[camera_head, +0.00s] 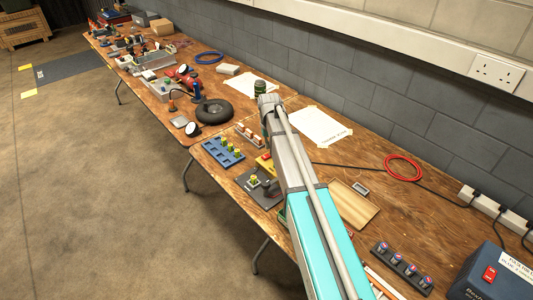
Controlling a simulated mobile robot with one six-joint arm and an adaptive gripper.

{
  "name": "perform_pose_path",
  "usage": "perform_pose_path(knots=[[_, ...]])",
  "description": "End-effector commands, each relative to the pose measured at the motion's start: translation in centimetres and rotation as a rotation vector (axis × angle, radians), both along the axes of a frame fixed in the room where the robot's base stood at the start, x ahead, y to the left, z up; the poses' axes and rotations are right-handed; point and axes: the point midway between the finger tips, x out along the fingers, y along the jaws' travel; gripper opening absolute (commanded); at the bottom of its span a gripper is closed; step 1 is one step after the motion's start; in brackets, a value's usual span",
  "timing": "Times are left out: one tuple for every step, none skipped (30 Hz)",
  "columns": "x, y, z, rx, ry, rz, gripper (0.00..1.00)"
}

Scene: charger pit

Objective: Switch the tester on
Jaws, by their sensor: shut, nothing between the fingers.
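No thing in view can be read for certain as the tester. A dark blue box (488,276) stands at the lower right edge, cut off by the picture, with a red switch (490,273) and a white label on its face; I cannot tell the switch's position. A dark plate (268,201) with a yellow-green piece lies left of my arm, partly covered by it. A small grey device (361,188) lies right of my arm. My arm reaches over the bench from the bottom; my gripper cannot be made out.
A red cable ring (403,168) and power strip (490,208) lie near the wall. A black tyre (214,112) lies farther back.

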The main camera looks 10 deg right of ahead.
Motion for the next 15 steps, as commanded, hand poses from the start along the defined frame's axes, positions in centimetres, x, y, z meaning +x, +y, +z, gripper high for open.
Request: perform_pose_path(knots=[[0.0,0.0,0.6,0.000,0.000,0.000,0.00],[0.0,0.0,0.8,0.000,0.000,0.000,0.00],[0.0,0.0,1.0,0.000,0.000,0.000,0.00],[0.0,0.0,1.2,0.000,0.000,0.000,0.00],[0.0,0.0,1.3,0.000,0.000,0.000,0.00],[0.0,0.0,1.5,0.000,0.000,0.000,0.00],[0.0,0.0,1.7,0.000,0.000,0.000,0.00],[0.0,0.0,1.9,0.000,0.000,0.000,0.00],[0.0,0.0,2.1,0.000,0.000,0.000,0.00],[0.0,0.0,2.3,0.000,0.000,0.000,0.00],[0.0,0.0,2.4,0.000,0.000,0.000,0.00],[0.0,0.0,2.7,0.000,0.000,0.000,0.00],[0.0,0.0,2.8,0.000,0.000,0.000,0.00],[0.0,0.0,3.0,0.000,0.000,0.000,0.00],[0.0,0.0,3.2,0.000,0.000,0.000,0.00]])
